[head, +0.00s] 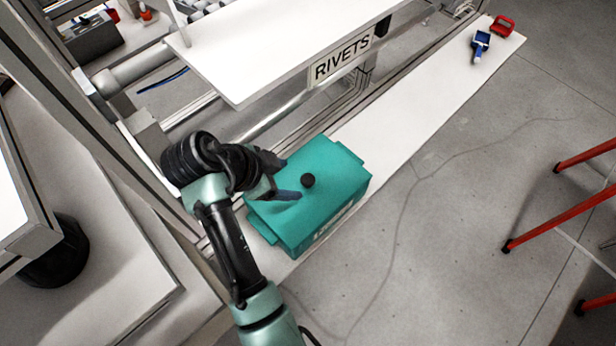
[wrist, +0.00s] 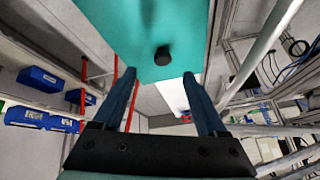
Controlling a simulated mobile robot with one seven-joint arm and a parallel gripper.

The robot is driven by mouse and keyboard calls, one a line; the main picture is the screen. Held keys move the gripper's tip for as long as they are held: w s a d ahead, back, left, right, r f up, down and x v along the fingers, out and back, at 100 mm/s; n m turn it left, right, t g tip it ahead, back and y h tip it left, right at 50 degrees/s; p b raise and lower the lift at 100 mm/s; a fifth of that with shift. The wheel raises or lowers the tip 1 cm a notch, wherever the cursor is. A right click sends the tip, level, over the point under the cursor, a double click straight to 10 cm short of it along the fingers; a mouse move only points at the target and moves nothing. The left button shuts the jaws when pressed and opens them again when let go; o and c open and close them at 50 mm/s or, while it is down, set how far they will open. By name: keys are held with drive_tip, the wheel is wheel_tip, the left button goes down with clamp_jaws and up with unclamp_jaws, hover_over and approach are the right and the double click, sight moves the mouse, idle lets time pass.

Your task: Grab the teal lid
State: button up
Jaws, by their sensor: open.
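The teal lid (head: 335,163) lies on top of a teal box (head: 335,217) on a long white shelf. A round black knob (head: 308,181) stands up from the lid. My gripper (head: 290,179) is open and empty over the left part of the lid, its fingertips just short of the knob. In the wrist view, the lid (wrist: 125,25) fills the upper middle, and its knob (wrist: 162,56) lies just beyond the gap between my open fingers (wrist: 160,76). Contact between fingers and lid cannot be told.
A white shelf board (head: 290,45) with a RIVETS sign (head: 342,66) stands behind the box. The white lower shelf (head: 415,110) is bare up to a blue item (head: 480,43) and a red item (head: 502,26). A red-legged frame (head: 560,205) stands on the floor at right.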

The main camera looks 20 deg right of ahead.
sight(307, 179)
drive_tip(key=x, duration=0.3)
drive_tip(key=shift+w+d+f+p, duration=0.1)
drive_tip(key=shift+w+d+p, duration=0.05)
drive_tip(key=shift+w+p, duration=0.2)
drive_tip(key=shift+s+d+f+p, duration=0.15)
drive_tip(key=shift+d+f+p, duration=0.15)
drive_tip(key=shift+p, duration=0.3)
drive_tip(key=p+x, duration=0.1)
drive_tip(key=x, duration=0.3)
drive_tip(key=shift+d, duration=0.15)
clamp_jaws()
